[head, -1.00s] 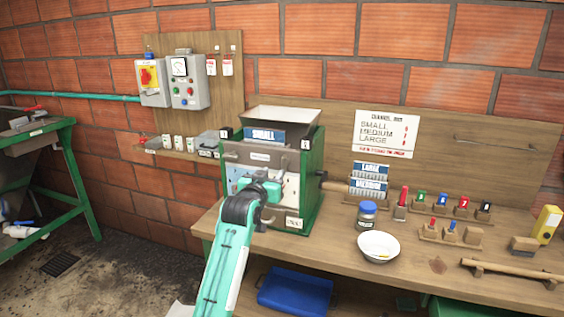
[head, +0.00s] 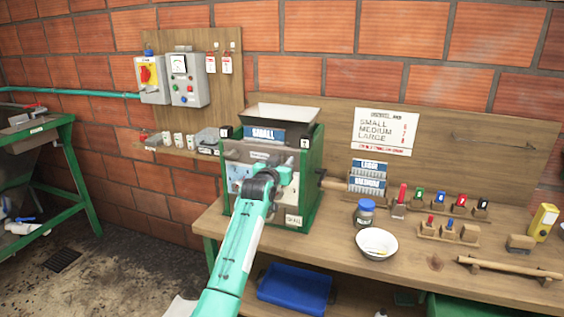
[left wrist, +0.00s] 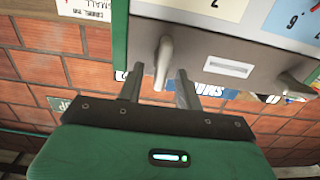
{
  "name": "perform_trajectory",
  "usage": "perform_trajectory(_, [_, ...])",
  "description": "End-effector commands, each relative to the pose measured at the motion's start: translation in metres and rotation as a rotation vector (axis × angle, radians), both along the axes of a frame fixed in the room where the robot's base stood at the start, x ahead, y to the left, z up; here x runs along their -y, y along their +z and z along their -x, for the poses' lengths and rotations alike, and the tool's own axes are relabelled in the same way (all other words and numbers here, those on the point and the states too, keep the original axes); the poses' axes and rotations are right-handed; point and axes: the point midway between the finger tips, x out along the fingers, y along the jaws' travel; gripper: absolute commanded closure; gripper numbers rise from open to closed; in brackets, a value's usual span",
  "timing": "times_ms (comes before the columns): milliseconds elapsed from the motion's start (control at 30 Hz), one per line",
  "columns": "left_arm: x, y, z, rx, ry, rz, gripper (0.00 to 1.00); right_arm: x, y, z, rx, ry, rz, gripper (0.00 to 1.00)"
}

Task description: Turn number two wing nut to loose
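The green pulper (head: 313,160) with a grey front panel stands on the bench, and a sign reading SMALL is at its top. In the left wrist view, a grey wing nut (left wrist: 164,58) sticks out from the grey panel (left wrist: 200,45), near a white label with a 2 (left wrist: 212,8). My left gripper (left wrist: 159,88) is open, with one finger on each side of the wing nut's end; I cannot tell whether they touch it. In the head view my left gripper (head: 284,176) is in front of the pulper and hides part of its front. My right gripper is not in view.
A jar with a blue lid (head: 365,212) and a white bowl (head: 376,244) stand on the bench right of the pulper. Blocks with coloured tags (head: 440,198) stand farther right. A blue bin (head: 295,289) is below. A control box (head: 188,82) hangs on the wall.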

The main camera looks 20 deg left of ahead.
Motion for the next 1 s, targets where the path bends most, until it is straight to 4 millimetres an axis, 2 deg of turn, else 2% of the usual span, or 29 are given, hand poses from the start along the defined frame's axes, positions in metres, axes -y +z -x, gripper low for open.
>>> perform_trajectory(67, [0.0001, 0.0001, 0.0001, 0.0, 0.0, 0.0, 0.64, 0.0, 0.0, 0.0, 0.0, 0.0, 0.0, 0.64])
perform_trajectory(267, [0.0, 0.0, 0.0002, 0.0, 0.0, 0.0, 1.0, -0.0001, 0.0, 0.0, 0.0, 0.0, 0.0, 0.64])
perform_trajectory(667, [-0.0002, -0.0008, 0.0002, -0.002, 0.0, 0.013, 1.0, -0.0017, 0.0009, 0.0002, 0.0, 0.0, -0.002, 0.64])
perform_trajectory(1000, [-0.0019, -0.0016, -0.0001, -0.011, -0.001, 0.161, 1.0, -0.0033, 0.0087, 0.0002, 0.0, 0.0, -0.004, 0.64])
